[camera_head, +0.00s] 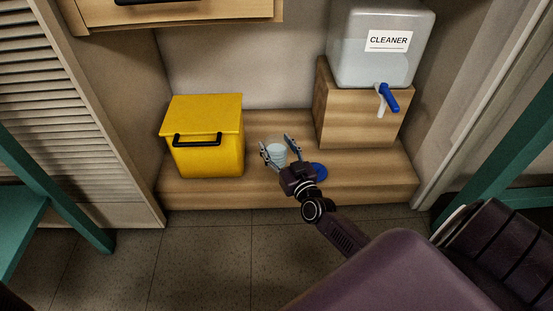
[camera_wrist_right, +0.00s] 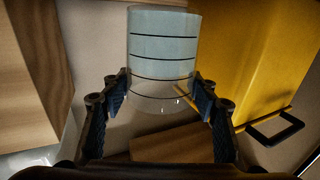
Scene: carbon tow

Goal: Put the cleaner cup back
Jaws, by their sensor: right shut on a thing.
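The cleaner cup (camera_head: 277,154) is a clear cup with pale blue contents. In the right wrist view the cup (camera_wrist_right: 161,50) shows dark lines around its wall. My right gripper (camera_head: 276,147) is shut on it, one finger on each side; the fingers also show in the wrist view (camera_wrist_right: 160,85). The cup is over the wooden shelf, and I cannot tell whether it touches it. A round blue coaster (camera_head: 319,170) lies on the shelf to the right of the cup, partly behind my gripper. My left gripper is not in view.
A yellow lidded box (camera_head: 207,150) with a black handle stands left of the cup. The cleaner tank (camera_head: 375,62) with a blue tap (camera_head: 388,97) sits on a wooden block (camera_head: 355,118) at right. The wooden shelf (camera_head: 225,193) is bare in front.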

